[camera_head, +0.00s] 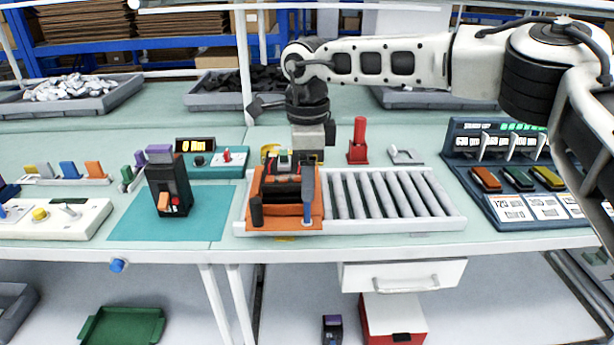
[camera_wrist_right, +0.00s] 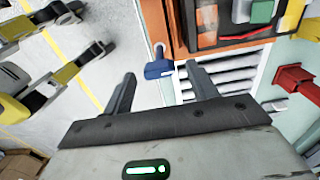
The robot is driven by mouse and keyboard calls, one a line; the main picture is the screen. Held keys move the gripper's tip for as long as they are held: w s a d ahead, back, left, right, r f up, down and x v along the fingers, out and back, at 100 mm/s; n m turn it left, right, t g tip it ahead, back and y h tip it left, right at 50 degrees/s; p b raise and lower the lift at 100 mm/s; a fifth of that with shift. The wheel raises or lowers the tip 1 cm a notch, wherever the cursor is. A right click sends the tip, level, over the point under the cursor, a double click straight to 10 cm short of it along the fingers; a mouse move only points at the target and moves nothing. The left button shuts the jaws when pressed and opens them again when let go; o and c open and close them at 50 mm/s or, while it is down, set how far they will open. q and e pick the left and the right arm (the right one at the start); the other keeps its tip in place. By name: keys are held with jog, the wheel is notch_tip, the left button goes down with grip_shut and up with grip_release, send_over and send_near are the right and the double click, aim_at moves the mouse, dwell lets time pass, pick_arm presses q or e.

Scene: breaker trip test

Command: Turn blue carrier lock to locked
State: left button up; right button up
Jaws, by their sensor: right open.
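The orange carrier (camera_head: 285,223) sits at the left end of the roller conveyor, with dark and coloured parts in it. It also shows at the top of the right wrist view (camera_wrist_right: 188,28). The blue carrier lock (camera_wrist_right: 158,68) is a small lever at the carrier's edge; in the head view only a bit of it (camera_head: 307,222) shows at the front right corner. My right gripper (camera_head: 308,190) points down over that corner. In the wrist view its open, empty fingers (camera_wrist_right: 160,90) stand on either side of the lock, with visible gaps. My left gripper is not in view.
Bare rollers (camera_head: 390,194) lie right of the carrier. A black breaker unit (camera_head: 170,185) stands on a teal mat (camera_head: 125,226) to the left. A red upright handle (camera_head: 358,140) is behind the conveyor. A labelled panel (camera_head: 515,180) is at the right.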

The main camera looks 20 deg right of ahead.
jog(key=shift+f, duration=0.55)
jog(key=c, duration=1)
